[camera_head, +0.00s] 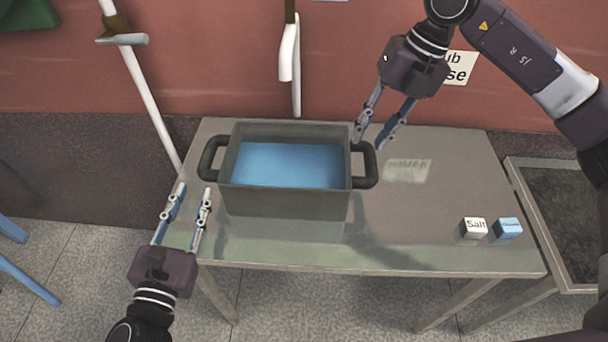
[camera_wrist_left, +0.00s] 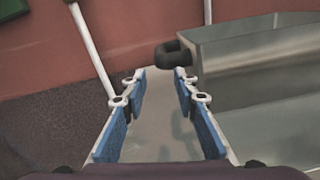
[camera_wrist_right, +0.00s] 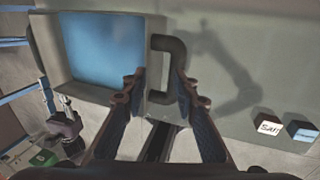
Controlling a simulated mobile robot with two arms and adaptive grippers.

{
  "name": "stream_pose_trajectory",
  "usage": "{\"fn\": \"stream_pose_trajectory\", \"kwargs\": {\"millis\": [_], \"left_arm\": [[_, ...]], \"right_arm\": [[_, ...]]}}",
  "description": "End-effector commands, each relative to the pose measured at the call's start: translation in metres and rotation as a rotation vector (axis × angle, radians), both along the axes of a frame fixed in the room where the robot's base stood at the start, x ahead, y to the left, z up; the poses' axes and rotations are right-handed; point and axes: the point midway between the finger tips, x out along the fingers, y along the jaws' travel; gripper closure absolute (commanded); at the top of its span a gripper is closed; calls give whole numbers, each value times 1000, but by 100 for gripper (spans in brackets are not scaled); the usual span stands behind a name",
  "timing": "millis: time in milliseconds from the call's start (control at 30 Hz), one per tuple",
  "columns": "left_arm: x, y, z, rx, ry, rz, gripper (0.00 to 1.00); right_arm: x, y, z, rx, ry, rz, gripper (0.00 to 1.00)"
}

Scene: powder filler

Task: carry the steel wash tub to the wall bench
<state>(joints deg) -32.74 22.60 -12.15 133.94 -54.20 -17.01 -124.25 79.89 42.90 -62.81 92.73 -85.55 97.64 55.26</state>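The steel wash tub (camera_head: 285,203) is a grey rectangular tub with a blue inside bottom and a dark loop handle at each end. It stands upright on the left part of a steel table (camera_head: 430,240). My left gripper (camera_head: 188,190) is open and empty, in front of and below the tub's left handle (camera_head: 208,160), apart from it. That handle also shows in the left wrist view (camera_wrist_left: 172,52). My right gripper (camera_head: 380,142) is open above the tub's right handle (camera_head: 370,165). In the right wrist view this handle (camera_wrist_right: 180,62) lies between and beyond the fingertips; contact cannot be told.
A white salt box (camera_head: 474,228) and a blue box (camera_head: 508,228) stand at the table's front right. A dark framed surface (camera_head: 570,215) is right of the table. White pipes (camera_head: 145,90) run down the red wall behind. The table's right middle is clear.

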Motion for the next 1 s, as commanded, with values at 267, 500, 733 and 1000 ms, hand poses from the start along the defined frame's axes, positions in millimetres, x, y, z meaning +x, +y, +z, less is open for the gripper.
{"fn": "stream_pose_trajectory", "kwargs": {"millis": [267, 500, 733, 1000], "left_arm": [[-1, 1, 6, 32, -20, 34, 73], [0, 1, 6, 31, -19, 35, 73], [13, -1, 7, 29, -23, 33, 73], [49, -5, 7, 30, -23, 33, 73]], "right_arm": [[-2, -16, 3, -103, -13, -22, 73], [-2, -15, 3, -101, -13, -21, 73], [-2, -13, -11, -101, -11, -20, 73], [-2, -6, -46, -100, -11, -20, 73]]}}
